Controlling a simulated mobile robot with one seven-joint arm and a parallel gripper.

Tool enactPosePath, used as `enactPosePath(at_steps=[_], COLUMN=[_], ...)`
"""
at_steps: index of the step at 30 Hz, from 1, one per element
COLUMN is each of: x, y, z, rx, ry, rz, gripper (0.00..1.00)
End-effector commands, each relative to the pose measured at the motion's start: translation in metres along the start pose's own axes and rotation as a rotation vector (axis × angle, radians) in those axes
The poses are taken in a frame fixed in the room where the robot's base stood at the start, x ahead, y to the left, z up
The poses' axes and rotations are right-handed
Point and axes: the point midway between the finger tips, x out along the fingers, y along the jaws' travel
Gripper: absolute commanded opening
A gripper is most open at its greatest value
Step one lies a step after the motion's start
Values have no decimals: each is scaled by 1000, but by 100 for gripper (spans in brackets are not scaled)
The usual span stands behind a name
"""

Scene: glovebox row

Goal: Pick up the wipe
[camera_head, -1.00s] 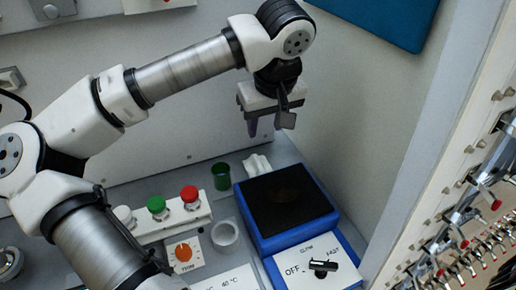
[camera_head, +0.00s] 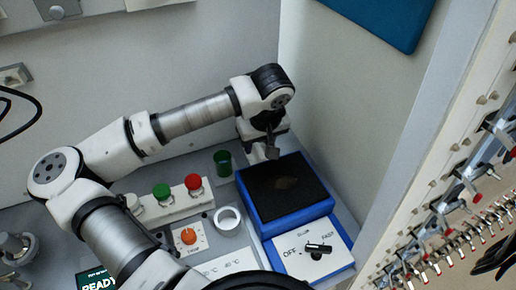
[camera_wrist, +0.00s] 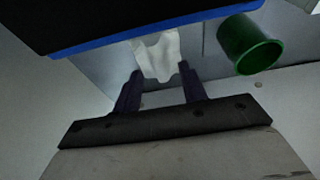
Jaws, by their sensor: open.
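The wipe (camera_wrist: 158,56) is a crumpled white cloth in the wrist view, lying on the grey surface between the blue-edged box and the wall.
The blue box with a black top (camera_head: 285,190) stands just in front of my gripper. A green cup (camera_head: 222,162) is close by on the left. A white ring-shaped cup (camera_head: 227,219) and a button panel (camera_head: 170,202) stand further left. Walls close in behind and at right.

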Motion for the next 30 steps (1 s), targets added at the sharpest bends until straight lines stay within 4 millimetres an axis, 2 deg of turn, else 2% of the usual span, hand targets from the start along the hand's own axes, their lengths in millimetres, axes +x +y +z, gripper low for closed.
enactPosePath(at_steps=[4, 11, 21, 30], x=[13, 15, 15, 14], y=[0, 0, 0, 0], z=[0, 0, 0, -1], rx=[-1, -1, -1, -1], ry=[-1, 1, 1, 1], rz=[1, 0, 0, 0], gripper=[42, 42, 0, 0])
